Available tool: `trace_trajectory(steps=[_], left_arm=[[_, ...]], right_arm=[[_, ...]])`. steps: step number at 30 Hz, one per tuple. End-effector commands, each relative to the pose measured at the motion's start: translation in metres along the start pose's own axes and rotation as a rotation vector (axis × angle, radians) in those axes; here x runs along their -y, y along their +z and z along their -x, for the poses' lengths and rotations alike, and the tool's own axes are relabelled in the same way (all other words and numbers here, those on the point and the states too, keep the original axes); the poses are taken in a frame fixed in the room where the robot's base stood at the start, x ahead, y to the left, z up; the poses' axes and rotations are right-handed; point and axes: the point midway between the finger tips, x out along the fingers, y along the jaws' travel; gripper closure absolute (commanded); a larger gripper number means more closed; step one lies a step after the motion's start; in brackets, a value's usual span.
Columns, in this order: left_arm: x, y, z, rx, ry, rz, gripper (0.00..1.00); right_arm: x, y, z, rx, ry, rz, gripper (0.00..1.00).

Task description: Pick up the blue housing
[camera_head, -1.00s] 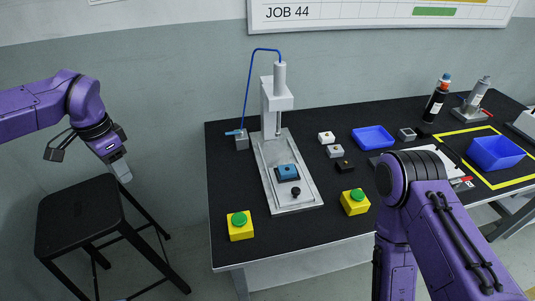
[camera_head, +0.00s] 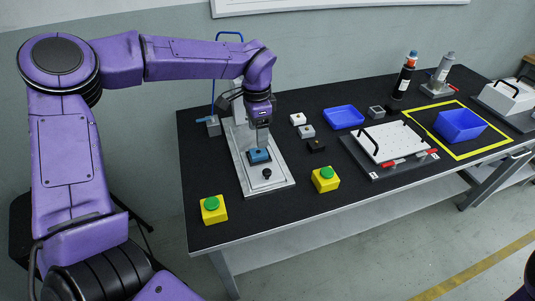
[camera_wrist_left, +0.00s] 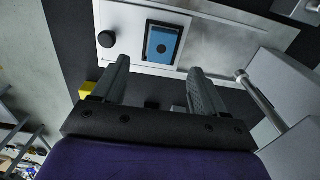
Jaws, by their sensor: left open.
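The blue housing (camera_head: 259,156) sits in a dark nest on the pale metal base plate of the gantry screwdriver (camera_head: 276,183). In the left wrist view, the housing (camera_wrist_left: 162,46) is a blue block with a dark round spot on top, beyond my fingertips. My left gripper (camera_head: 260,143) hangs just above the housing in the head view and hides part of it. In the left wrist view, its two fingers (camera_wrist_left: 159,68) are spread apart with nothing between them. My right gripper is out of view.
The gantry column stands behind my left gripper, partly hidden. A black knob (camera_head: 266,174) is on the base plate. Yellow boxes with green buttons (camera_head: 213,209) (camera_head: 325,179) stand at the front. Small blocks (camera_head: 306,131), a blue tray (camera_head: 343,117) and a blue bin (camera_head: 460,125) lie to the right.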

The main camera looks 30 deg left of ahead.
Motion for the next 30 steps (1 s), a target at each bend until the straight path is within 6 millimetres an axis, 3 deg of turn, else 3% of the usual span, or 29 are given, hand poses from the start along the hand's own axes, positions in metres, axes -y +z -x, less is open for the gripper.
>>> trace_trajectory(steps=[12,20,21,24,27,30], left_arm=[[0.002,0.000,-0.063,0.003,0.002,-0.005,0.28],[0.002,-0.001,-0.072,0.000,-0.001,-0.004,0.28],[0.002,-0.001,-0.072,0.000,-0.001,-0.004,0.31],[0.002,-0.001,-0.072,0.000,-0.001,-0.004,0.63],[0.002,-0.001,-0.071,0.000,-0.001,-0.004,0.90],[0.002,-0.001,-0.071,0.000,-0.001,-0.004,0.90]], right_arm=[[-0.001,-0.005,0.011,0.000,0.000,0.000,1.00],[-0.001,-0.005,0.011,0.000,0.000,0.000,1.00],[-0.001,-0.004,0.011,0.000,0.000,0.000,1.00],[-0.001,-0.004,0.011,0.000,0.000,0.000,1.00],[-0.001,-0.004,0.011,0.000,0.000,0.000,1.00],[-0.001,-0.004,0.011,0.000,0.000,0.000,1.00]])
